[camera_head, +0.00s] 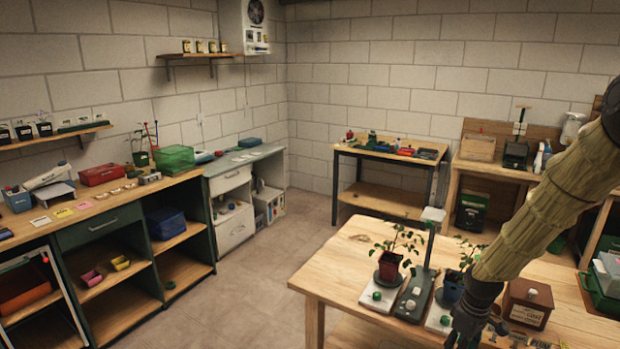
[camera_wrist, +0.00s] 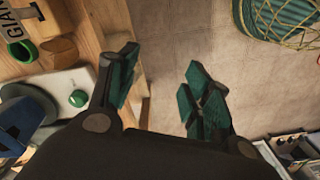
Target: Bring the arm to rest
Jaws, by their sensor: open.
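My arm, in a tan sleeve, comes in from the right of the head view and reaches down to the front of the wooden table (camera_head: 335,277). My gripper shows at the bottom of the head view, partly cut off by the lower edge. In the wrist view my gripper (camera_wrist: 158,85) is open, its two green-padded fingers apart with nothing between them. Bare floor (camera_wrist: 165,50) shows behind the gap. The table edge lies to the left of the fingers in the wrist view.
On the table stand a red pot with a seedling (camera_head: 389,266), a dark device with a post (camera_head: 414,292), a blue pot (camera_head: 453,286) partly behind my arm, and a brown box (camera_head: 528,303). A white base with a green knob (camera_wrist: 78,98) is close to the left finger. Floor left of the table is clear.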

